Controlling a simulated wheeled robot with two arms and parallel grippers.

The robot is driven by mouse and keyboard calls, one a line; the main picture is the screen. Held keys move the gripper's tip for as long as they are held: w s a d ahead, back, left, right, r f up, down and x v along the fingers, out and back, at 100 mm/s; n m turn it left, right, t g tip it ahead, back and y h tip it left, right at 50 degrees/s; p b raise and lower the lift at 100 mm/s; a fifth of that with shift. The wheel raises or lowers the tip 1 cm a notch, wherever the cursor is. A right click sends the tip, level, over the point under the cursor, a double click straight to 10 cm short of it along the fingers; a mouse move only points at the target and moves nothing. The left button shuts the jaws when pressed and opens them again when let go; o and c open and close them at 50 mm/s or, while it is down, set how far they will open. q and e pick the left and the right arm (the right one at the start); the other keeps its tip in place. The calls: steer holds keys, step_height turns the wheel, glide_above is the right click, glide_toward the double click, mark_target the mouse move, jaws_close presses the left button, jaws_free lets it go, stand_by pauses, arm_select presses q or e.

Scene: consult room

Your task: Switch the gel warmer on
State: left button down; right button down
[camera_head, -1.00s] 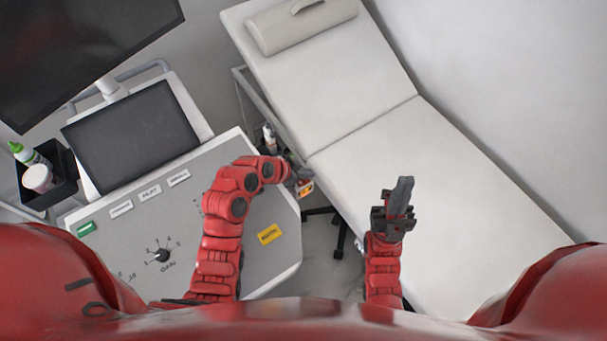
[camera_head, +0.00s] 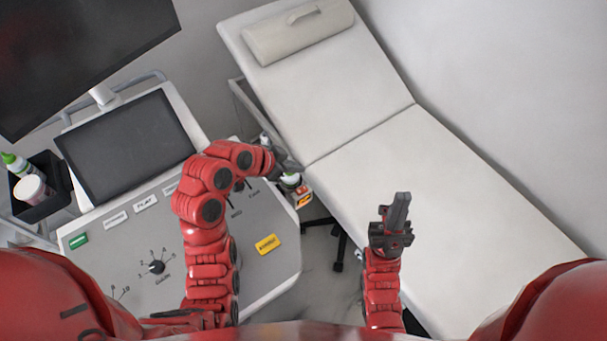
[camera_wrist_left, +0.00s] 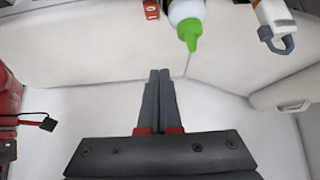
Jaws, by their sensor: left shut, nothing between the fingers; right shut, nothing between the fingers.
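The gel warmer (camera_head: 304,198) hangs at the right edge of the console, with an orange and red label. A bottle with a green tip (camera_head: 290,179) stands in it. My left gripper (camera_head: 296,167) is shut and empty, just beyond the bottle. In the left wrist view the gripper's shut fingers (camera_wrist_left: 160,73) point towards the couch. A red switch piece with white marks (camera_wrist_left: 151,9) shows at the top edge there, beside the green-tipped bottle (camera_wrist_left: 189,24), apart from the fingers. Its position cannot be told. My right gripper (camera_head: 402,198) is shut and empty over the couch.
The console panel (camera_head: 262,215) carries a gain knob (camera_head: 156,267), labels and a yellow sticker (camera_head: 268,244). A screen (camera_head: 125,147) and a black bin (camera_head: 42,190) with bottles are at left. The white couch (camera_head: 360,150) fills the right.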

arm_select(q)
steer(key=p+v, duration=0.1)
steer(key=v, duration=0.2)
steer(key=shift+d+r, duration=0.1)
steer(key=shift+r, duration=0.05)
stand_by(0.4)
